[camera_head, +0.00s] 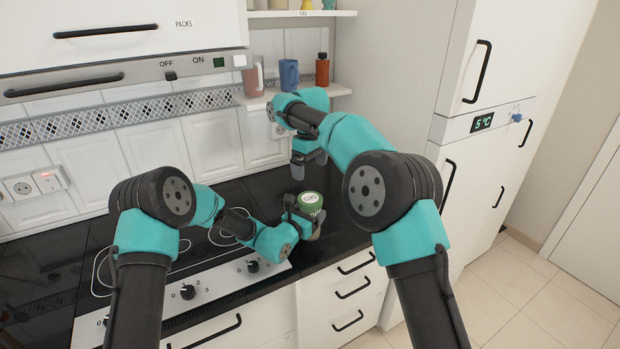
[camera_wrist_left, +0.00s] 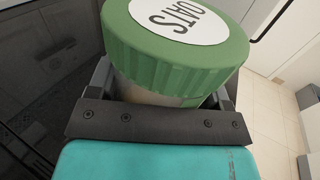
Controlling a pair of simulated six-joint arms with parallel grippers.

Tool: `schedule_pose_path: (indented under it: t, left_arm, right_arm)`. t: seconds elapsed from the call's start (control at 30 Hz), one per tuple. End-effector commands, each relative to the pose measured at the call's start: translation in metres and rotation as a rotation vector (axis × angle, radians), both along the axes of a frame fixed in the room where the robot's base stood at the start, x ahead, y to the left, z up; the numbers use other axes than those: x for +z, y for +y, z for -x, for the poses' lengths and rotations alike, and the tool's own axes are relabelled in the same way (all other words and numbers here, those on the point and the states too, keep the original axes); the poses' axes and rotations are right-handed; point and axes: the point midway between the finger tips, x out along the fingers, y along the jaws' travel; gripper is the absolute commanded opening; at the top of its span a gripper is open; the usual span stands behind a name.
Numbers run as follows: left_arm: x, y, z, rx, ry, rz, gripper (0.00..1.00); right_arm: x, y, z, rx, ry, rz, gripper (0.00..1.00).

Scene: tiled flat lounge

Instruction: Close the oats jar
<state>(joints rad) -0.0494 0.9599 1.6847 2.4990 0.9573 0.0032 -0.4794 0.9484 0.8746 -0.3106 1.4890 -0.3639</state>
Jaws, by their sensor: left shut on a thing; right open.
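The oats jar (camera_head: 311,228) stands on the dark counter near its front edge. A green lid (camera_head: 309,201) with a white label sits on top; in the left wrist view the lid (camera_wrist_left: 180,60) reads "OATS" and covers the jar's mouth. I cannot tell how tightly it sits. My left gripper (camera_head: 303,218) is shut around the jar's body below the lid; its jaws show on both sides in the left wrist view (camera_wrist_left: 160,97). My right gripper (camera_head: 308,166) is open and empty, pointing down above the jar, apart from the lid.
A hob with knobs (camera_head: 253,266) lies left of the jar. A shelf (camera_head: 262,100) behind holds a blue mug (camera_head: 289,75), a pinkish jug (camera_head: 254,77) and an orange bottle (camera_head: 322,70). A tall fridge cabinet (camera_head: 400,70) stands to the right. Drawers (camera_head: 350,292) are below the counter.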

Motion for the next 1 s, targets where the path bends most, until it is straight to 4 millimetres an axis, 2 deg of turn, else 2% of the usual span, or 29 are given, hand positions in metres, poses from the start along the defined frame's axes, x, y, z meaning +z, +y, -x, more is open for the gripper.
schedule_pose_path:
  t: [0.1, 0.37, 0.4, 0.67, 1.0]
  left_arm:
    - [0.0, -0.0001, 0.0001, 0.0, 0.0, 0.0, 0.06]
    - [0.0, -0.0001, 0.0001, 0.0, 0.0, 0.0, 0.06]
    - [0.0, -0.0001, 0.0001, 0.0, 0.0, 0.0, 0.76]
    - [0.0, 0.0, 0.0, 0.0, 0.0, 0.0, 1.0]
    - [-0.0001, 0.0025, 0.0033, 0.0, 0.001, -0.001, 1.0]
  right_arm:
    - [0.0058, 0.0001, 0.0, 0.0, -0.001, -0.001, 1.0]
    - [0.0063, -0.0001, 0.0001, 0.0, 0.0, 0.0, 1.0]
    - [0.0062, -0.0001, 0.0001, 0.0, 0.0, 0.0, 1.0]
    - [0.0061, -0.0002, 0.0001, 0.0, 0.0, 0.0, 1.0]
    - [0.006, -0.0002, 0.0001, 0.0, 0.0, 0.0, 1.0]
